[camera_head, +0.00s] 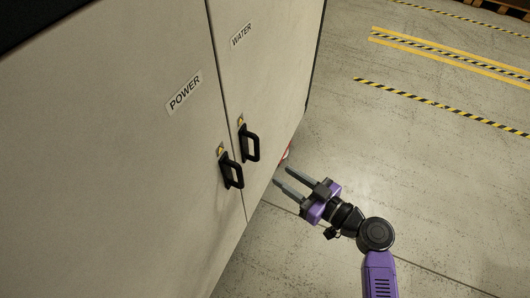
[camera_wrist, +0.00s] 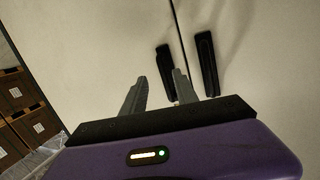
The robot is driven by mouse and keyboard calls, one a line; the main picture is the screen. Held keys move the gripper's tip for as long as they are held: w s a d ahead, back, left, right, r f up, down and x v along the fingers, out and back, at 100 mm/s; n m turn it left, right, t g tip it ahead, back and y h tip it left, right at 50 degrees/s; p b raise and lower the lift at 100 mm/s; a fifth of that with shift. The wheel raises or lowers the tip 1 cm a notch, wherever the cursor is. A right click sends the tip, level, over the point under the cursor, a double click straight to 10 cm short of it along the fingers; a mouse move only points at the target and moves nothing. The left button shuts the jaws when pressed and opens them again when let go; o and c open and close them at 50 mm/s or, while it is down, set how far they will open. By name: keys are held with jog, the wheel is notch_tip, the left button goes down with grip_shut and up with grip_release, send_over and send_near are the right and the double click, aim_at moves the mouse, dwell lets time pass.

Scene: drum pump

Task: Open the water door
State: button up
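The water door (camera_head: 275,62) is the pale cabinet panel on the right, marked with a WATER label (camera_head: 241,35). Its black handle (camera_head: 249,142) stands upright by the seam, below a small yellow sign. The door looks closed, flush with its neighbour. My gripper (camera_head: 281,175) is right of the handles and apart from them, its two grey fingers spread with nothing between them. In the wrist view two black handles show beyond the fingers, a left one (camera_wrist: 164,62) and a right one (camera_wrist: 207,65), one on each side of the seam. No label shows there.
The power door (camera_head: 130,150) adjoins on the left, with its own black handle (camera_head: 232,172) close to the water one. A small red object (camera_head: 287,152) partly shows behind my gripper. Brown boxes (camera_wrist: 22,108) stand at the wrist view's left. Open floor lies right of the cabinet.

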aim_at(256, 147)
jog(key=shift+w+a+r+n+y, duration=0.4)
jog(key=shift+w+a+r, duration=0.25)
jog(key=shift+w+a, duration=0.7)
jog(key=shift+w+a+r+n+y, duration=0.4)
jog(key=shift+w+a+r, duration=0.45)
jog(key=shift+a, duration=0.75)
jog(key=shift+w+a+r+n+y, duration=0.3)
jog(key=shift+w+a+r+y, duration=0.15)
jog(key=shift+w+a, duration=0.95)
grip_shut()
